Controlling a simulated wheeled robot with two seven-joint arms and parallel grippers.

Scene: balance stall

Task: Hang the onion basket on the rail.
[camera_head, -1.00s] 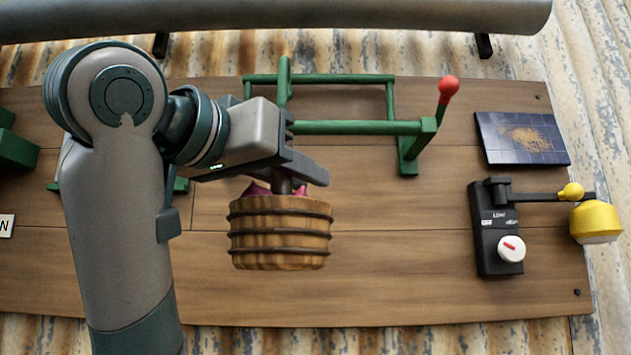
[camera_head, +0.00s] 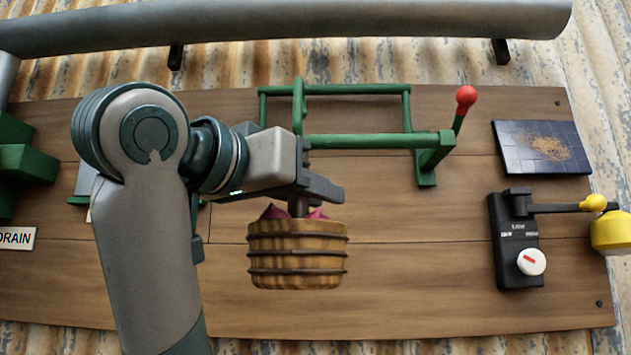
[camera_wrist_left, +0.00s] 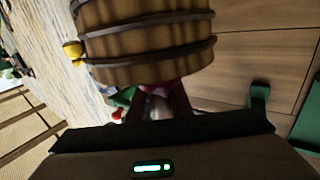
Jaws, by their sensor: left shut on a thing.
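The onion basket (camera_head: 297,262) is a round wooden tub with dark hoops and purple-red onions showing at its top. My left gripper (camera_head: 300,202) is shut on the basket's dark upright handle, and the basket hangs upright below it. In the left wrist view the basket (camera_wrist_left: 150,45) fills the upper middle, just past the gripper (camera_wrist_left: 155,115). The green rail (camera_head: 370,141) runs across the wooden board, with a red-tipped lever at its right end. In the head view the basket appears below the rail and apart from it. My right gripper is out of view.
A black box with a white dial (camera_head: 515,240) and a yellow lamp (camera_head: 612,232) are at the right. A dark tiled panel (camera_head: 542,147) is above them. A grey pipe (camera_head: 300,25) crosses the top. Green blocks (camera_head: 22,162) and a drain sign (camera_head: 16,239) are at the left.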

